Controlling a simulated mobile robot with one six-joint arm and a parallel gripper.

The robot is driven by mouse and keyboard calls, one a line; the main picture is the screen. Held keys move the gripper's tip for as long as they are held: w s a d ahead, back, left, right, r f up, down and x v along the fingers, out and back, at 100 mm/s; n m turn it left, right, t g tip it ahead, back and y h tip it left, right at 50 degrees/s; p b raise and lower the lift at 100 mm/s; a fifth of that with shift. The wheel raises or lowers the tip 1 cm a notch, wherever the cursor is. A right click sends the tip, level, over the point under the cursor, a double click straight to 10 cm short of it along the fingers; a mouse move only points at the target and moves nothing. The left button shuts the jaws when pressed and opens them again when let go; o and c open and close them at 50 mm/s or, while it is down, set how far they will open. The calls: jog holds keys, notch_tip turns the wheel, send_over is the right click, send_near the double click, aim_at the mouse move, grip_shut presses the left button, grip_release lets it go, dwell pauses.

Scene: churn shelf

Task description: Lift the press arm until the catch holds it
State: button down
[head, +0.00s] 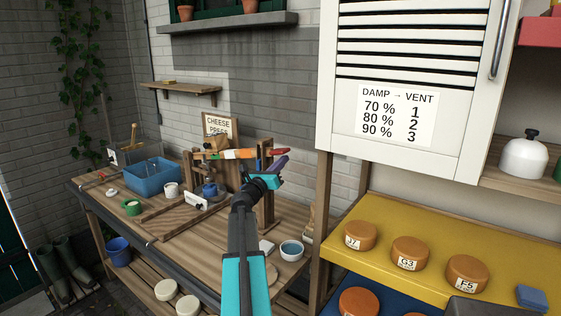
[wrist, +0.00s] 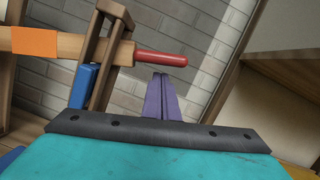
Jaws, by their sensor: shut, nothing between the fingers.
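The press arm (head: 233,154) is a wooden bar with coloured bands and a red handle (head: 279,151) at its right end. It lies about level in the cheese press on the bench and passes an upright wooden post. In the wrist view the red handle (wrist: 160,57) sticks out past the post (wrist: 108,60). A blue block (wrist: 85,86) sits at that post below the bar; I cannot tell if it is the catch. My gripper (head: 281,161) has purple fingers, shut and empty. In the wrist view the fingertips (wrist: 161,76) are just below the red handle, with no clear contact.
A blue tub (head: 151,178), mugs and a white bowl (head: 291,250) stand on the wooden bench. A white louvred cabinet (head: 410,80) hangs to the right above a yellow shelf (head: 500,236) with labelled cheeses. A brick wall stands behind the press.

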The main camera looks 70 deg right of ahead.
jog(key=b+v, duration=0.2)
jog(key=v, duration=0.8)
jog(key=shift+s, duration=0.25)
jog(key=shift+f, duration=0.15)
